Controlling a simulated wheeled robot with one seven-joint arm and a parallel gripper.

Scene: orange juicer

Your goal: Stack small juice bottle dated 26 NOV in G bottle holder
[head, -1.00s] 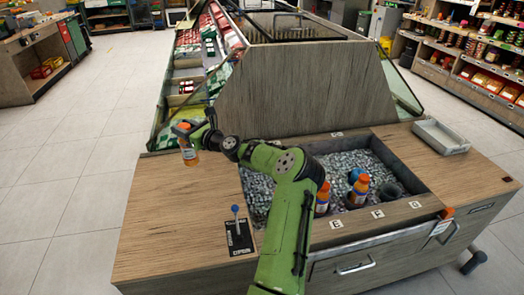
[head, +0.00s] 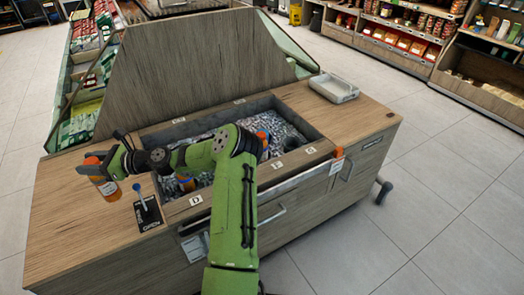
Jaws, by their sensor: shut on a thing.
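My gripper (head: 95,168) is at the left, shut on a small bottle of orange juice (head: 108,189) with an orange cap. The bottle hangs roughly upright above the left part of the wooden counter. Its date is too small to read. The ice bin (head: 309,131) lies to the right, with small labels on its front rim. The label at the right end (head: 310,150) appears to be G. A dark holder (head: 291,142) behind it is small and partly unclear. My arm crosses in front of the bin and hides part of it.
Other orange bottles stand in the bin, one near the D label (head: 185,184) and one beside my arm (head: 264,138). A lever on a black plate (head: 146,214) stands near the held bottle. A grey tray (head: 334,88) sits at the back right. A tall wooden panel (head: 190,75) rises behind.

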